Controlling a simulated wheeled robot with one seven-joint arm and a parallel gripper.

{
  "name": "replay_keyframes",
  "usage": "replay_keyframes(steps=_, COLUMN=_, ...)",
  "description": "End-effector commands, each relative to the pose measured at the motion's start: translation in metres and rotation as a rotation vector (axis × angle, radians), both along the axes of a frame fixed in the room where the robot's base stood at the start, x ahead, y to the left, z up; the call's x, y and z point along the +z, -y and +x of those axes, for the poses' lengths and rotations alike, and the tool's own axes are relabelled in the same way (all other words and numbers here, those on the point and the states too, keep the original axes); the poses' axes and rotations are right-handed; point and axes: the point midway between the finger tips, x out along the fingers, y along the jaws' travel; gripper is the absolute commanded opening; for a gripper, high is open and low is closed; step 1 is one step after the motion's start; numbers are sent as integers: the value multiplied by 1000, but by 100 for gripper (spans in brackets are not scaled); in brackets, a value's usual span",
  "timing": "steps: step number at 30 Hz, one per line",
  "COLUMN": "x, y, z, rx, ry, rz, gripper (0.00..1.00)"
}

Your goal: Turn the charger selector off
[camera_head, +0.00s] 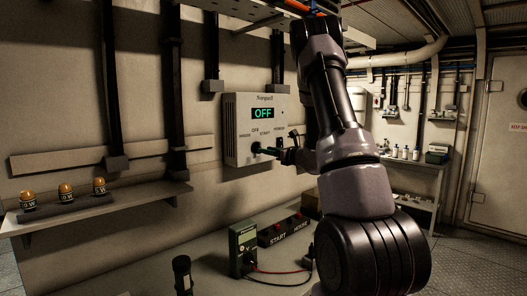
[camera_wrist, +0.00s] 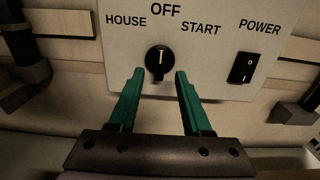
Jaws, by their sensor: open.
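The charger box (camera_head: 240,110) is a pale wall unit labelled Norguard, and its display (camera_head: 263,113) reads OFF in green. In the wrist view its black round selector knob (camera_wrist: 159,60) has a pale line pointing up toward the OFF label, between HOUSE and START. My gripper (camera_wrist: 160,73) is open, with one green finger on each side of the knob's lower part. I cannot tell whether either finger touches it.
A black POWER rocker switch (camera_wrist: 242,68) sits right of the knob. Below are a workbench (camera_head: 205,262), a green meter (camera_head: 243,248) with leads and a START/HOUSE button box (camera_head: 284,229). A shelf (camera_head: 95,210) with amber-topped items is at left.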

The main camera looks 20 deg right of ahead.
Motion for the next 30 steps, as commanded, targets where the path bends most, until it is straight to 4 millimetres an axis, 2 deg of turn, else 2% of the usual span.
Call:
replay_keyframes(steps=6, x=0, y=19, z=-42, rx=-4, ry=-1, rz=1, gripper=49)
replay_keyframes(steps=12, x=0, y=27, z=-65, rx=-2, ry=0, rz=0, gripper=49)
replay_keyframes(steps=30, x=0, y=28, z=-70, rx=3, ry=0, rz=-2, gripper=49)
